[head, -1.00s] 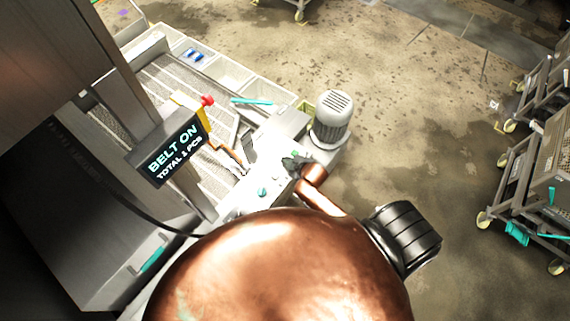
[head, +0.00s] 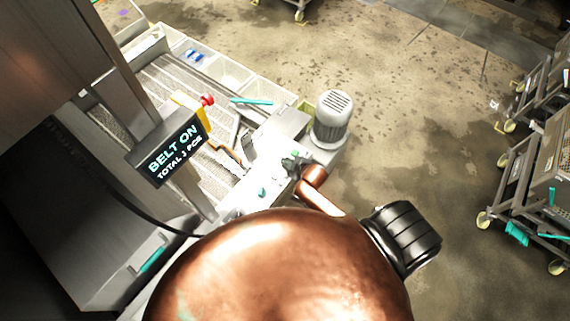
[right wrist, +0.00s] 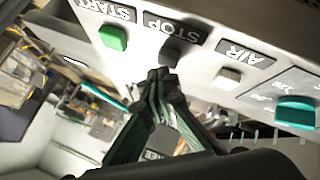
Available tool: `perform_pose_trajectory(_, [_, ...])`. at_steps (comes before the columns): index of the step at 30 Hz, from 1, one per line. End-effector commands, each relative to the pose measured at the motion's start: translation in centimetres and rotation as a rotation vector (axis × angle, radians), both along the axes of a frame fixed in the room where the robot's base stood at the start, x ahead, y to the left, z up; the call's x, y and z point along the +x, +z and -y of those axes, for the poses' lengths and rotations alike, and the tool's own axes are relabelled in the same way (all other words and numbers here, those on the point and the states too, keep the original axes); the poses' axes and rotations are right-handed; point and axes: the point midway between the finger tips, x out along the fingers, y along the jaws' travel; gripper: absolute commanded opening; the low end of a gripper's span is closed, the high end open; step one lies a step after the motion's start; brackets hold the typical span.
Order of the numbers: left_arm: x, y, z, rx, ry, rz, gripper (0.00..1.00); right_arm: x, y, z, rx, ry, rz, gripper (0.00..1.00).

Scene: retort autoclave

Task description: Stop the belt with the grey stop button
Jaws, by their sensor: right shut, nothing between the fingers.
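The grey stop button (right wrist: 169,54) sits under the STOP label on the light control panel (right wrist: 200,62) in the right wrist view. The green START button (right wrist: 113,37) is to its left and the beige AIR button (right wrist: 228,77) to its right. My right gripper (right wrist: 162,75) is shut and empty, its tips at the stop button's lower edge and overlapping it in the picture. I cannot tell if they touch. In the head view my right gripper (head: 291,162) is over the panel, which hides the stop button. The display (head: 170,150) reads BELT ON. My left gripper is not seen.
A teal knob (right wrist: 295,110) is at the panel's right. In the head view a red button (head: 207,100) on a yellow box stands behind the display. A grey motor (head: 332,118) stands just beyond the panel. Carts (head: 540,180) are at the right; the floor between is open.

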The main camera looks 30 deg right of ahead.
Motion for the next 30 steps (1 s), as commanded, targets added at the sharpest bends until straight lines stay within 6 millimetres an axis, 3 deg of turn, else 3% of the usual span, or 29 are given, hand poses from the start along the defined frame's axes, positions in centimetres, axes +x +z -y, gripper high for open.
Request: perform_pose_trajectory(30, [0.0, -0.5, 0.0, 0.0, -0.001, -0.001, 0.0, 0.0, -1.1, 0.0, -0.001, 0.001, -0.001, 0.0])
